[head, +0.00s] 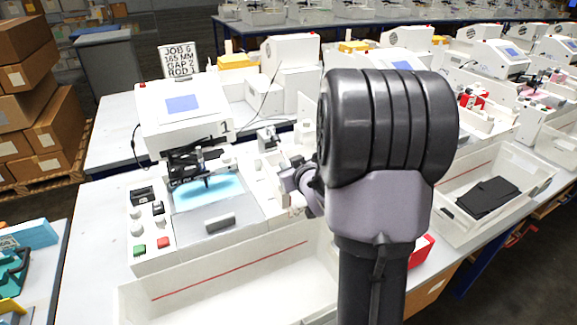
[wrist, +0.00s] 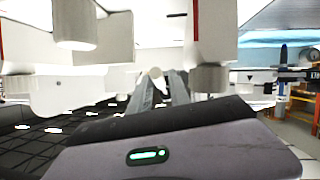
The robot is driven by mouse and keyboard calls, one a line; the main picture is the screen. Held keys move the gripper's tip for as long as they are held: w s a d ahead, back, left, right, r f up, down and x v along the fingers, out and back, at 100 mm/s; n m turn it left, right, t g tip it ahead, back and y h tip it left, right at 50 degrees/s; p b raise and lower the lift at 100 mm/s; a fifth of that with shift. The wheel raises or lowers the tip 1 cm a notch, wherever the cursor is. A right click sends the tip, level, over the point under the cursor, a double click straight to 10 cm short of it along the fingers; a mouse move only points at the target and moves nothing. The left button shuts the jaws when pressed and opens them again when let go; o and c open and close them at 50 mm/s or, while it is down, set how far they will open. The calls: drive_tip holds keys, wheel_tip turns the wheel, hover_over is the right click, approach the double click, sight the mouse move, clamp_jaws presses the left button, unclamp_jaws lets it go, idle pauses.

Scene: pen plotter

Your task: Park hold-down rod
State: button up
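The pen plotter (head: 180,125), a white machine marked 1, stands left of centre in the head view. Its dark pen carriage (head: 190,168) sits over a blue-lit bed (head: 215,192). My arm comes from the right, and my gripper is beside the plotter's right side; its fingertips are hidden in the head view. In the wrist view, the two grey fingers of my gripper (wrist: 160,84) reach in between white parts. A small pale round end (wrist: 155,72) shows at the fingertips. I cannot tell whether it is gripped, or whether it is the hold-down rod.
A sign (head: 180,62) behind the plotter reads JOB 6, 165 MM, GAP 2, ROD 1. Green (head: 139,251) and red (head: 163,242) buttons are at the plotter's front left. A white tray (head: 235,285) with a red line lies in front. White blocks (wrist: 215,40) hang close around the fingers.

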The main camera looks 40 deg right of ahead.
clamp_jaws()
drive_tip(key=shift+r, duration=0.1)
idle(1.3)
